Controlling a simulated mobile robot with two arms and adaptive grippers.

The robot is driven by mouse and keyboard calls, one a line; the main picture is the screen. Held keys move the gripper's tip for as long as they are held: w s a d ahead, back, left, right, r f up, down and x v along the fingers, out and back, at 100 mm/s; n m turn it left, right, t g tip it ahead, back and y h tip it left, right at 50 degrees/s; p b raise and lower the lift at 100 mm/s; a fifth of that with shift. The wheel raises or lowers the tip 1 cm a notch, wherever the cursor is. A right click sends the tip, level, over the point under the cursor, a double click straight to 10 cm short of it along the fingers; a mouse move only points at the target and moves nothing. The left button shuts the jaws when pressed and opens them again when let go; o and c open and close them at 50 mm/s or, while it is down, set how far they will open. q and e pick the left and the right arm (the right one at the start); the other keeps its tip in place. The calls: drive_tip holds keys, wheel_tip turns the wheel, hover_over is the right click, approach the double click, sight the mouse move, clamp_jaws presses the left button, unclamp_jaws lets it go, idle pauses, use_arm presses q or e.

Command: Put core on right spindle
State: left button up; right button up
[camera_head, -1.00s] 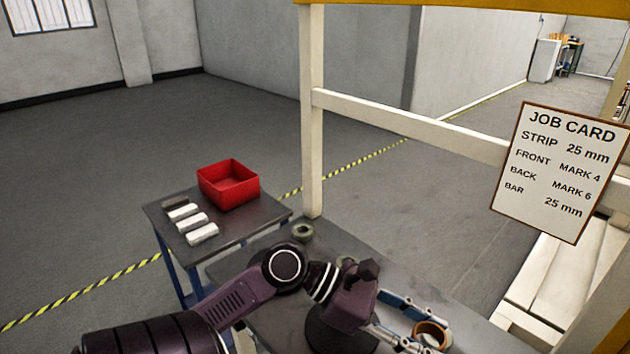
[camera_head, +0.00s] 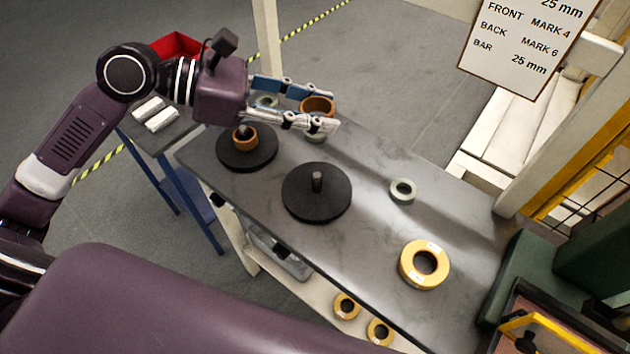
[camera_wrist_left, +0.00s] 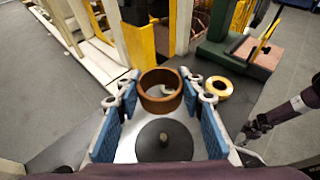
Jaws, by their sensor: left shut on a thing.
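My left gripper (camera_head: 290,106) is shut on a brown, ring-shaped core (camera_head: 318,105), held at its fingertips above the table. The core also shows between the fingers in the left wrist view (camera_wrist_left: 160,98). The right spindle (camera_head: 316,192) is a black disc with a bare upright peg. It lies to the lower right of the held core in the head view, apart from it, and shows in the wrist view (camera_wrist_left: 165,140). The left spindle (camera_head: 246,153) has an orange-brown core around its peg. My right arm shows at the right of the wrist view; its gripper's jaws are unclear (camera_wrist_left: 256,126).
A yellow roll (camera_head: 424,265) and a small grey-green ring (camera_head: 402,190) lie on the grey table (camera_head: 365,235). More grey-green rings sit near the held core. Yellow rolls (camera_head: 346,306) lie on the shelf below. A red bin (camera_head: 174,46) stands at the back left. A post rises behind the table.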

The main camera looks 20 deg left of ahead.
sight(316, 182)
use_arm(q)
wheel_tip(316, 182, down, 18)
drive_tip(key=shift+w+f+b, duration=0.1)
drive_tip(key=shift+f+b, duration=0.1)
drive_tip(key=shift+b, duration=0.95)
drive_tip(key=shift+f, duration=0.55)
use_arm(e)
drive_tip(key=shift+f, duration=1.1)
use_arm(q)
drive_tip(key=shift+f, duration=0.1)
drive_tip(key=o, duration=0.8)
use_arm(e)
drive_tip(key=shift+f, duration=0.1)
use_arm(q)
drive_tip(key=v, duration=1.2)
drive_tip(key=shift+r, duration=0.25)
use_arm(e)
drive_tip(key=shift+f, duration=0.1)
